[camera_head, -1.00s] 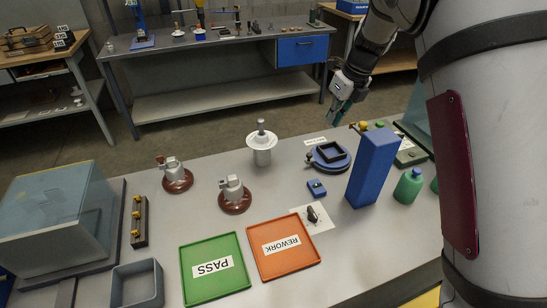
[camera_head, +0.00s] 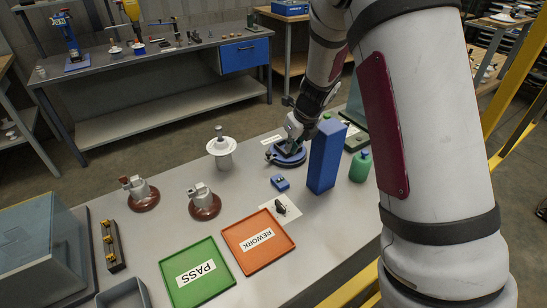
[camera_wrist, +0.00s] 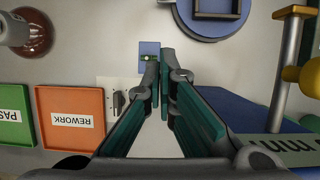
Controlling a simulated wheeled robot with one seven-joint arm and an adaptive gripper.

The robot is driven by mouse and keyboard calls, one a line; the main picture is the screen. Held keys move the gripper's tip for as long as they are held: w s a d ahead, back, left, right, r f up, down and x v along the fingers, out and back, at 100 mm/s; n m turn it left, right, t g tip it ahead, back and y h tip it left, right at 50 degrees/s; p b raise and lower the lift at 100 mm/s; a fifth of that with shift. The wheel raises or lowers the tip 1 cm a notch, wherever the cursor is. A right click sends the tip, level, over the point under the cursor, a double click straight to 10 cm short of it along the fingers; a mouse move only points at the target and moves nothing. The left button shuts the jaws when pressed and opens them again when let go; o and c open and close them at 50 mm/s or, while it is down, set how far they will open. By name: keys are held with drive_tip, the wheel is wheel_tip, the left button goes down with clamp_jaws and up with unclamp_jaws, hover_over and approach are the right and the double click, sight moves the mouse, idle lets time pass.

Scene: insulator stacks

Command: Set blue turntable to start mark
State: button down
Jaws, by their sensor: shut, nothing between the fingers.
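The blue turntable (camera_head: 291,160) is a round blue disc with a dark square frame on top, standing on the table behind the tall blue block. In the wrist view, part of the turntable (camera_wrist: 187,22) shows at the top edge, cut off by the frame. My gripper (camera_head: 290,147) is over the turntable in the head view and hides part of it; contact cannot be told. In the wrist view, my gripper (camera_wrist: 163,62) has its green fingers together with nothing between them. A small white label (camera_head: 270,139) lies behind the turntable, its text unreadable; I cannot make out a start mark.
The tall blue block (camera_head: 326,158) stands close in front of the turntable, with a green bottle (camera_head: 361,166) to its right. A small blue device (camera_head: 280,183) lies in front. A white insulator (camera_head: 221,150) stands to the left. Orange (camera_head: 284,243) and green trays (camera_head: 222,280) lie nearer.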

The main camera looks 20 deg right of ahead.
approach(276, 158)
drive_tip(key=s+f, duration=0.2)
drive_tip(key=s+a+f, duration=0.1)
drive_tip(key=s+f, duration=0.1)
drive_tip(key=shift+s+a+b, duration=0.15)
drive_tip(key=shift+a+b, duration=0.1)
drive_tip(key=shift+b, duration=0.1)
drive_tip(key=w, duration=0.2)
drive_tip(key=w+a, duration=0.1)
drive_tip(key=shift+a+f, duration=0.1)
drive_tip(key=shift+f, duration=0.2)
drive_tip(key=shift+w+a, duration=0.15)
drive_tip(key=shift+w, duration=0.4)
drive_tip(key=shift+a, duration=0.3)
drive_tip(key=shift+w+m, duration=0.15)
drive_tip(key=shift+m, duration=0.15)
